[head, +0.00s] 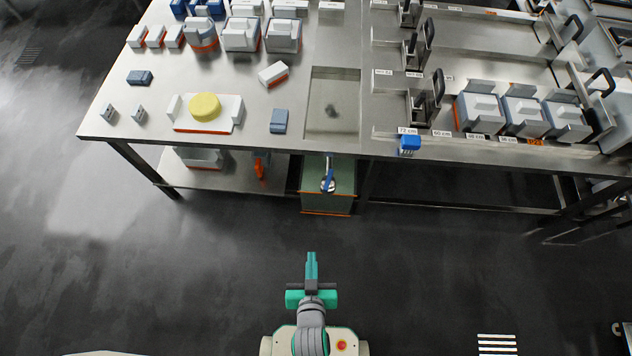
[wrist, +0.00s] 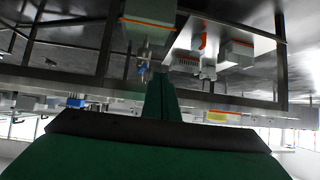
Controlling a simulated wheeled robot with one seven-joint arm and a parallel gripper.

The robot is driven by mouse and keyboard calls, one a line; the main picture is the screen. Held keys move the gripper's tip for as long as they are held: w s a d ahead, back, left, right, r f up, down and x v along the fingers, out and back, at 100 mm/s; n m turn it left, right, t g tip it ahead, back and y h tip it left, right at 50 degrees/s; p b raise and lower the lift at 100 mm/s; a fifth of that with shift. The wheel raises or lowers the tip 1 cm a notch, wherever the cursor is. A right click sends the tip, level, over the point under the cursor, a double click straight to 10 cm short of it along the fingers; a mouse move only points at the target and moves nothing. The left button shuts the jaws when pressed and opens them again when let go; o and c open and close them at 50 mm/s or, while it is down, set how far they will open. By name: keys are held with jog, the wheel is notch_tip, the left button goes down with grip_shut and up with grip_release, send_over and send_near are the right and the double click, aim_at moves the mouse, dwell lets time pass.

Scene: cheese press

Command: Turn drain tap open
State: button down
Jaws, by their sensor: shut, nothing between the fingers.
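The drain tap, with a silver body and a blue lever (head: 328,183), hangs below the table's front edge, in front of a green-grey box. The lever lies roughly along the front-to-back line in the head view. In the wrist view, which is upside down, the blue lever (wrist: 142,68) shows just left of my fingertips. My gripper (head: 311,258), green, is shut and empty. It is over open floor in front of the table, apart from the tap. My shut fingers also show in the wrist view (wrist: 161,83).
The steel table (head: 300,130) carries a recessed drain basin (head: 333,105), moulds, a yellow cheese (head: 204,107) and presses. The green-grey box (head: 345,175) stands below the tap, left of a table leg. A lower shelf (head: 222,175) holds an orange item. Floor before the table is clear.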

jog(key=w+a+f+g+h, duration=0.1)
jog(key=w+a+f+g, duration=0.1)
jog(key=w+f, duration=0.6)
jog(key=m+g+h, duration=0.5)
jog(key=g+h, duration=0.1)
send_near(328, 180)
jog(key=a+r, duration=0.2)
jog(key=a, duration=0.6)
jog(key=d+f, duration=0.8)
jog(key=d, duration=0.1)
jog(key=shift+w+f, duration=0.15)
jog(key=shift+w, duration=0.15)
